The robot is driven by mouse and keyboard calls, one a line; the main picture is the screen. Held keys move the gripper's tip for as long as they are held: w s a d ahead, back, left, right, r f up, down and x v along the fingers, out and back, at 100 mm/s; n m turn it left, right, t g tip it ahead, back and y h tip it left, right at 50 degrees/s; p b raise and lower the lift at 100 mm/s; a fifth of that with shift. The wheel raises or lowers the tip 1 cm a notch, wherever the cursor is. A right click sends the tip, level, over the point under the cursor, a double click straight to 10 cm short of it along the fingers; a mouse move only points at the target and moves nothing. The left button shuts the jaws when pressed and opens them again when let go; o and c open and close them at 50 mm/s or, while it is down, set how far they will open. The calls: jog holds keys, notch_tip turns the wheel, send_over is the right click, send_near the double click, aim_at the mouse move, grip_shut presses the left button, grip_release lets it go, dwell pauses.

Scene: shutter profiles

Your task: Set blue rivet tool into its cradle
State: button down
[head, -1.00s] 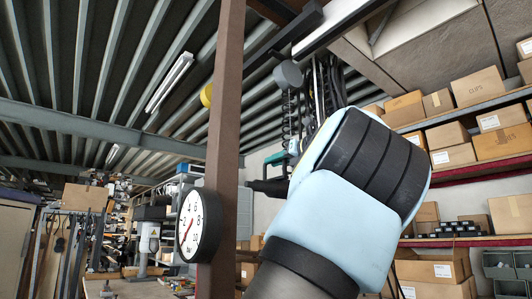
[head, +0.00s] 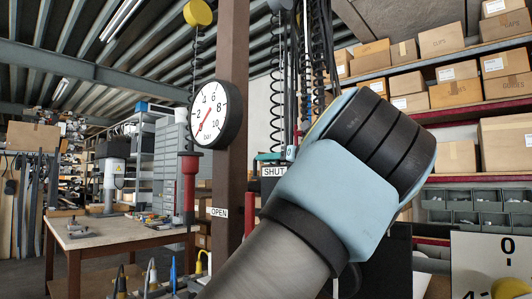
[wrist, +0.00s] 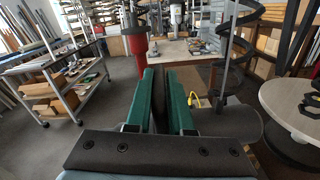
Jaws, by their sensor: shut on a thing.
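My gripper (wrist: 160,88) shows in the wrist view as two green fingers closed on a dark, narrow thing (wrist: 159,85). Its colour and shape do not let me tell whether it is the blue rivet tool. In the head view my pale-blue wrist hides most of the gripper and what it holds; a sliver of teal shows by the SHUT sign. A thin blue upright piece (head: 173,272) stands at the bottom of the head view among white, black and yellow ones. I cannot tell whether it belongs to the tool or its cradle.
A brown post carries a round gauge (head: 215,114). A red cylinder (head: 188,188) hangs left of it, before a workbench (head: 118,234). A black coiled hose (wrist: 233,50) hangs right of my fingers. A white round table (wrist: 295,105) stands right and a trolley (wrist: 62,95) left.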

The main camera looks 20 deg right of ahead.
jog(key=shift+a+f, duration=0.1)
jog(key=shift+f, duration=0.2)
jog(key=c, duration=0.8)
grip_release()
jog(key=shift+c, duration=0.2)
jog(key=shift+s, duration=0.1)
